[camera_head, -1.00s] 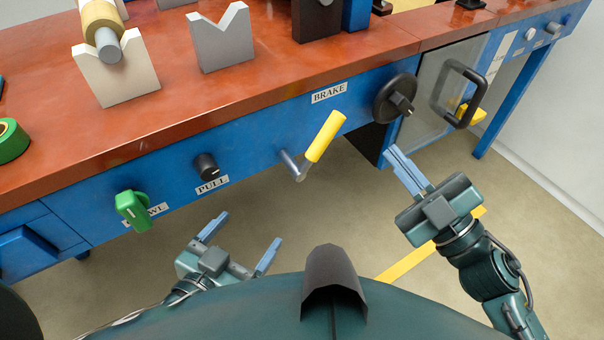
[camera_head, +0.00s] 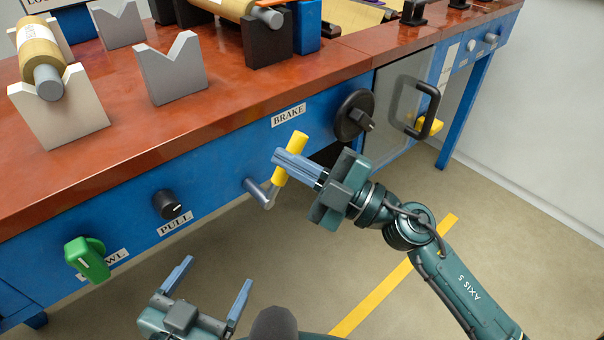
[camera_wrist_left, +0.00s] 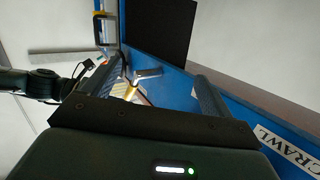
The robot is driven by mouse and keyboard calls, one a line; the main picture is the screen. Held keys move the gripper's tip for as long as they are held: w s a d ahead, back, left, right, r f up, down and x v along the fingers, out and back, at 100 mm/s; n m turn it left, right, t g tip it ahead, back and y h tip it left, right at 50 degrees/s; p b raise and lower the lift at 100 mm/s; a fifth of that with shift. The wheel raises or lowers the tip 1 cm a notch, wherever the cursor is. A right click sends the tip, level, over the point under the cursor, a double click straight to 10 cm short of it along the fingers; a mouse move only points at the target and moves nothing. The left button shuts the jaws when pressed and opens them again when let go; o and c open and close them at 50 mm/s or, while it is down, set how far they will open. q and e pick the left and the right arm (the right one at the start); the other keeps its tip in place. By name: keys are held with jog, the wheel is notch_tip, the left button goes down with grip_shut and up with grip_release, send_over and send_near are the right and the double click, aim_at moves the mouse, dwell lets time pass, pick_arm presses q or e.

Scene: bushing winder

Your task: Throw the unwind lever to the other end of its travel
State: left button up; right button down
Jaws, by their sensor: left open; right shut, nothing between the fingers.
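A crank-like lever with a grey arm (camera_head: 257,194) and a yellow handle (camera_head: 297,143) sticks out of the blue front panel below the BRAKE label; its handle points up and to the right. No label reading "unwind" can be made out. My right gripper (camera_head: 277,158) is shut and empty, its fingers crossing in front of the yellow handle; whether they touch it I cannot tell. My left gripper (camera_head: 217,271) is open and empty, low in front of the panel. The lever's yellow handle also shows between the left fingers in the left wrist view (camera_wrist_left: 131,92).
A black knob (camera_head: 354,116) is right of the lever, and a door handle (camera_head: 428,108) beyond it. A PULL knob (camera_head: 171,204) and a green CRAWL handle (camera_head: 87,259) are to the left. The red bench top (camera_head: 225,105) overhangs the panel. The floor in front is clear.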

pick_arm(q)
jog(key=shift+w+d+t+h, duration=0.1)
jog(key=shift+d+t+h, duration=0.05)
jog(key=shift+t+h, duration=0.2)
pick_arm(e)
jog(key=shift+w+d+f, duration=0.4)
jog(key=shift+w+f, duration=0.05)
jog(key=shift+w, duration=0.05)
pick_arm(q)
jog(key=shift+r, duration=0.1)
pick_arm(e)
jog(key=shift+w+d+f+m+t, duration=0.3)
jog(key=shift+m+t, duration=0.2)
jog(key=shift+m, duration=0.2)
jog(key=w+d+f+m+t+h, duration=0.2)
jog(key=f+m+t, duration=0.3)
jog(key=m, duration=0.7)
jog(key=shift+d+t+h, duration=0.5)
jog(key=shift+d+t, duration=0.15)
jog(key=shift+t, duration=0.45)
jog(key=shift+m, duration=0.3)
jog(key=shift+w, duration=0.1)
